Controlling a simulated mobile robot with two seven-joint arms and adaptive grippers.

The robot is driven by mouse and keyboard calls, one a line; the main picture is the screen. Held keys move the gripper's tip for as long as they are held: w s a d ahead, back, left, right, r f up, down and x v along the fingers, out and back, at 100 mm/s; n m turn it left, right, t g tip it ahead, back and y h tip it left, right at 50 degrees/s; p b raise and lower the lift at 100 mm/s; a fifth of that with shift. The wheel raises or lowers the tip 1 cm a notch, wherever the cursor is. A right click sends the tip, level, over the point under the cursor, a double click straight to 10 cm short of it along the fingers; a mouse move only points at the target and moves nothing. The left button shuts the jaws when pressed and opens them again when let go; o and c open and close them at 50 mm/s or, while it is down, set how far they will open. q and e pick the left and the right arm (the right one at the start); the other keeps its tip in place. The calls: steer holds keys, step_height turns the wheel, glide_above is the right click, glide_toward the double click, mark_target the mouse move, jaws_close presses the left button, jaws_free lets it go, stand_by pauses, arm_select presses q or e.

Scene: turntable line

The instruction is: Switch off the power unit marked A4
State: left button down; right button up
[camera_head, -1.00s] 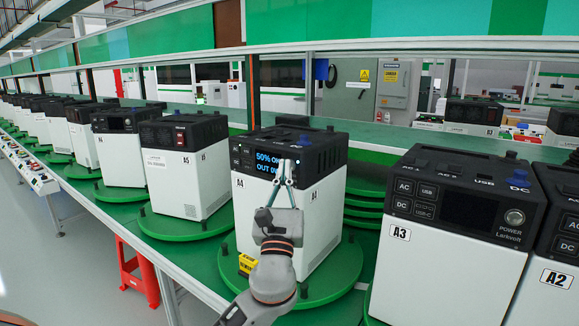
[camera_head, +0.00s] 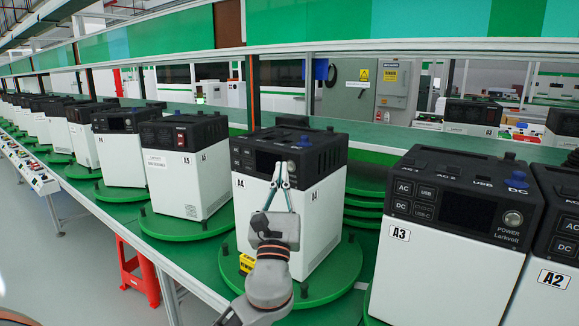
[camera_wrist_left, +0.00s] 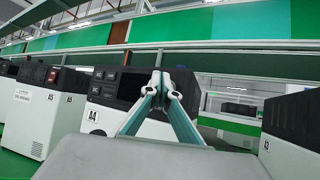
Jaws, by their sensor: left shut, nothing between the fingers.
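The power unit marked A4 (camera_head: 262,212) stands on a green turntable, white below with a black top panel. Its display (camera_head: 266,161) is dark. My left gripper (camera_head: 281,165) is shut and empty, its fingertips at the right part of A4's front panel, where the round power button sits. I cannot tell whether the tips touch it, and they hide part of the panel. In the left wrist view, the A4 label (camera_wrist_left: 94,116) shows at the lower left and the shut fingertips (camera_wrist_left: 160,76) stand in front of the black panel. My right gripper is not in view.
Unit A3 (camera_head: 437,262) stands close on the right, with A2 (camera_head: 560,279) beyond it. Unit A5 (camera_head: 186,183) stands on the left. A yellow block (camera_head: 247,262) lies on A4's turntable (camera_head: 338,279). A green shelf beam runs above.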

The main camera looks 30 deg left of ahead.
arm_select(q)
steer(key=s+p, duration=0.1)
steer(key=s, duration=0.4)
steer(key=shift+a, duration=0.2)
stand_by(0.3)
stand_by(0.6)
steer(key=shift+f, duration=0.1)
